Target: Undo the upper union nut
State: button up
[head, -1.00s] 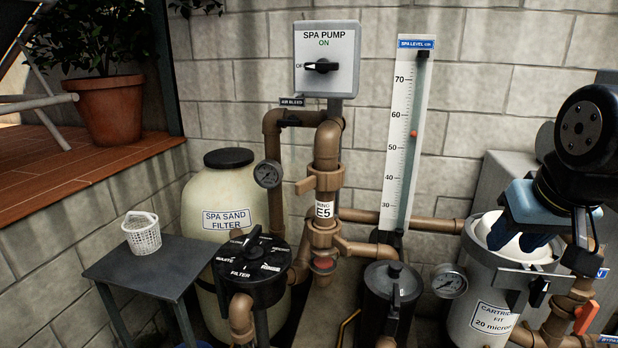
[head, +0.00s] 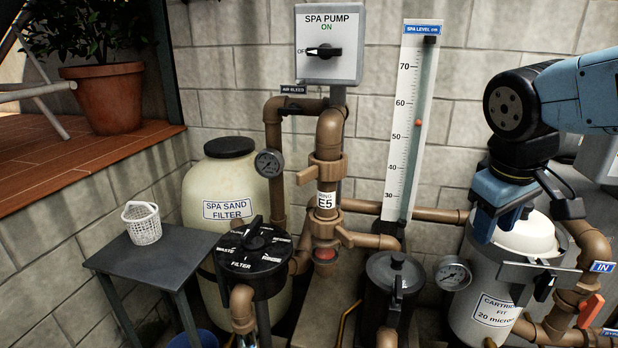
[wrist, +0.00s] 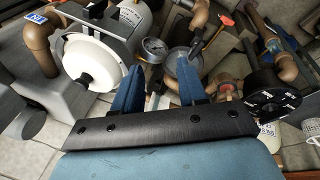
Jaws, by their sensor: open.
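The upper union nut (head: 322,171) is a brown winged ring on the vertical pipe under the elbow, above the white E5 label (head: 327,200). The lower union nut (head: 330,232), also winged, sits below the label, over a red part. My gripper (head: 494,238) is open with blue fingers, in front of the cartridge filter, well to the right of both nuts and apart from them. In the wrist view my gripper (wrist: 158,78) shows two spread fingers with nothing held between them. I cannot tell the two nuts apart there.
The cartridge filter (head: 495,305) stands below my gripper. The black-lidded pump pot (head: 392,283), the black multiport valve (head: 253,262) and a pressure gauge (head: 453,273) stand nearby. The level scale (head: 408,125) is on the wall between gripper and nuts. A basket (head: 142,223) sits on a side table.

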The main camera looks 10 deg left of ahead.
jog(key=w+a+f+n+h, duration=0.1)
jog(key=w+a+n+h, duration=0.3)
jog(key=w+a+n, duration=0.25)
jog(key=n+t+h, duration=0.3)
jog(key=n+t, duration=1)
jog(key=n, duration=0.5)
send_near(307, 177)
jog(key=x, duration=1.1)
jog(key=shift+w+a+f, duration=0.25)
jog(key=shift+a+f, duration=0.05)
jog(key=shift+c, duration=0.4)
grip_shut()
